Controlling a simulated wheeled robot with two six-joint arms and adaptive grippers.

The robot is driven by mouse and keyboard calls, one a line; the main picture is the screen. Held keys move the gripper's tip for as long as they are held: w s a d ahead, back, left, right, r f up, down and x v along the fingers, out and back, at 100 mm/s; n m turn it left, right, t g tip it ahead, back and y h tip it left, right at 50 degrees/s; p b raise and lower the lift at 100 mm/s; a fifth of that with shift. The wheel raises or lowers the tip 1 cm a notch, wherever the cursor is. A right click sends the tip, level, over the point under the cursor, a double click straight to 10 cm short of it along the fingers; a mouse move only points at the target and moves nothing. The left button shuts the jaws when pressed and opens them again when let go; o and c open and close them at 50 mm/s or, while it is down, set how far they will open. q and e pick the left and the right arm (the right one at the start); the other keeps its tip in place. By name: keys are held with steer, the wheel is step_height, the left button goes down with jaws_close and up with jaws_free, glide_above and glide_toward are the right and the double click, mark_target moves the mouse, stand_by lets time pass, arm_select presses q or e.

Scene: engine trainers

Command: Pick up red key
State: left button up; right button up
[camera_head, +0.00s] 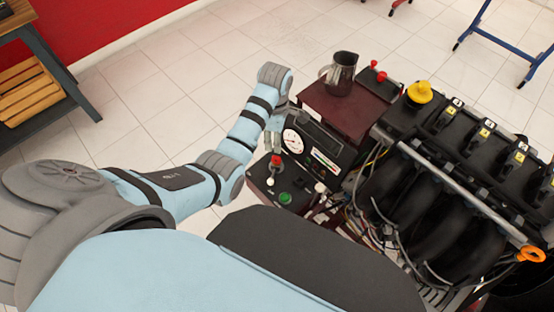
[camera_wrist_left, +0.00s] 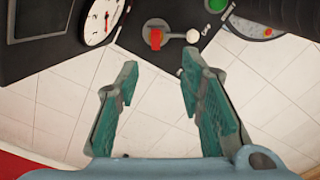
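The red key (camera_head: 276,160) stands in a switch on the black control panel (camera_head: 258,176), near the middle of the head view. In the left wrist view the red key (camera_wrist_left: 155,39) sits upright on a round metal plate, beside a white-knobbed lever (camera_wrist_left: 192,36). My left gripper (camera_head: 274,143) is close to the panel in the head view. In the left wrist view its two green-padded fingers (camera_wrist_left: 160,68) are spread apart with nothing between them. The red key shows beyond the fingertips, not touched by them. My right gripper is not in view.
A dial gauge (camera_wrist_left: 100,22) and a green button (camera_wrist_left: 216,5) are near the key. A metal pitcher (camera_head: 341,76) stands on the dark red box top (camera_head: 345,112) behind. The black engine (camera_head: 440,190) with loose wires is to the right. Tiled floor lies left.

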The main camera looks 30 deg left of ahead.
mark_target(276, 157)
arm_select(q)
steer(key=f+b, duration=0.1)
steer(key=f, duration=0.3)
steer(key=f+b, duration=0.2)
steer(key=f, duration=0.2)
steer(key=f+b, duration=0.1)
steer(key=f, duration=0.3)
steer(key=shift+w+f+b, duration=0.3)
steer(key=shift+f+b, duration=0.1)
steer(key=shift+r, duration=0.1)
jaws_close()
